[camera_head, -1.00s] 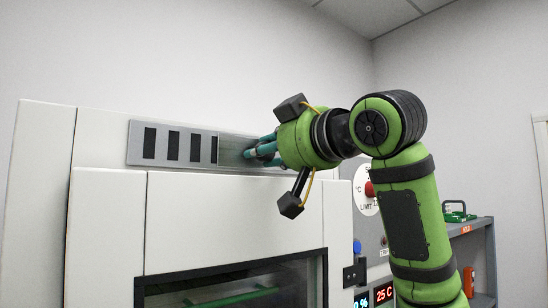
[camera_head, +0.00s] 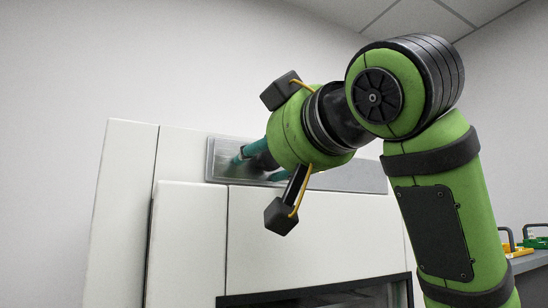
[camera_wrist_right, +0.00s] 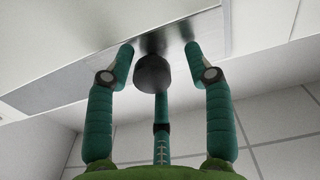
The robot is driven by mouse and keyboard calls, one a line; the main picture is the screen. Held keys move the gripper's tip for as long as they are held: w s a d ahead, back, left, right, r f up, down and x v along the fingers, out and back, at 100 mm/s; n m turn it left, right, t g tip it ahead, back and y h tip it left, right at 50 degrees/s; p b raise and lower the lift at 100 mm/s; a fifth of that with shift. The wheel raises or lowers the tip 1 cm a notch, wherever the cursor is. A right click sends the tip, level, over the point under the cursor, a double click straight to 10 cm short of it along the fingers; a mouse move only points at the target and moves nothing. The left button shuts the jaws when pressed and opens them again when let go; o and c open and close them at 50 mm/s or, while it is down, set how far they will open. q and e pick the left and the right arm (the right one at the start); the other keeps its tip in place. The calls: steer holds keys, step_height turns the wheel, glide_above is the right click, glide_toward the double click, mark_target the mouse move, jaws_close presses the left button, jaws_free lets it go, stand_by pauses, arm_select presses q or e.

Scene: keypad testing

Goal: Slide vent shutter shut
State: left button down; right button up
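The grey vent panel (camera_head: 350,178) is a long strip on the upper front of the white cabinet. Its shiny shutter plate (camera_head: 217,163) is at the panel's left end, with no dark slots showing there. My right gripper (camera_head: 257,163) is at the shutter, its teal fingers pointing into it. The right wrist view shows its fingertips (camera_wrist_right: 158,50) spread apart close to the metal, on either side of a dark round knob (camera_wrist_right: 152,73). A third finger lies behind the knob; contact there is unclear. My left gripper is out of view.
The white cabinet front (camera_head: 185,235) stands just below the vent, with a dark-framed window (camera_head: 320,297) at the bottom. A grey shelf (camera_head: 530,262) with green and yellow items is at the far right. The wall above is bare.

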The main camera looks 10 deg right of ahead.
steer(key=shift+a, duration=0.15)
steer(key=shift+d+f, duration=0.15)
steer(key=shift+d, duration=0.15)
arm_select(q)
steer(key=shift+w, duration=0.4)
arm_select(e)
steer(key=v, duration=1.2)
steer(key=shift+a, duration=0.25)
